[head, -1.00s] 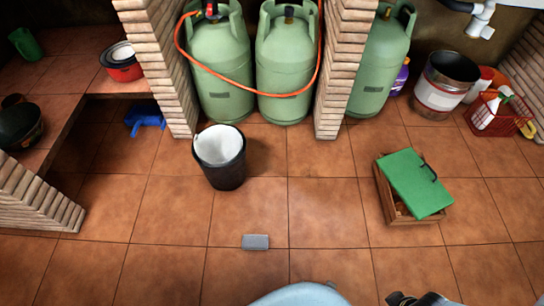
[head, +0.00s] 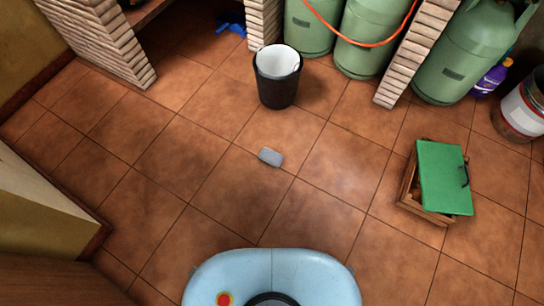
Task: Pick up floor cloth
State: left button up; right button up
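A small grey rectangular piece (head: 270,157), which may be the folded floor cloth, lies flat on the tiled floor in the head view, near the middle. It lies in front of my light blue body, with bare tiles around it. A crumpled-looking blue item (head: 231,27) lies on the floor at the top, beside a brick pillar; I cannot tell whether it is cloth. Neither of my grippers is in view.
A black bucket (head: 277,88) with a white liner stands behind the grey piece. A wooden crate (head: 409,190) with a green lid (head: 443,177) sits at right. Green gas cylinders (head: 367,42) and brick pillars line the back. A wall corner (head: 100,232) juts in at lower left.

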aim_at(273, 158)
jog(key=i+j, duration=0.55)
jog(key=j, duration=0.2)
jog(key=j+z, duration=0.1)
jog(key=z, duration=0.3)
jog(key=i+j+z, duration=0.1)
jog(key=z, duration=0.25)
jog(key=j+z, duration=0.15)
jog(key=z, duration=0.25)
jog(key=j+z, duration=0.15)
jog(key=z, duration=0.25)
jog(key=i, duration=0.05)
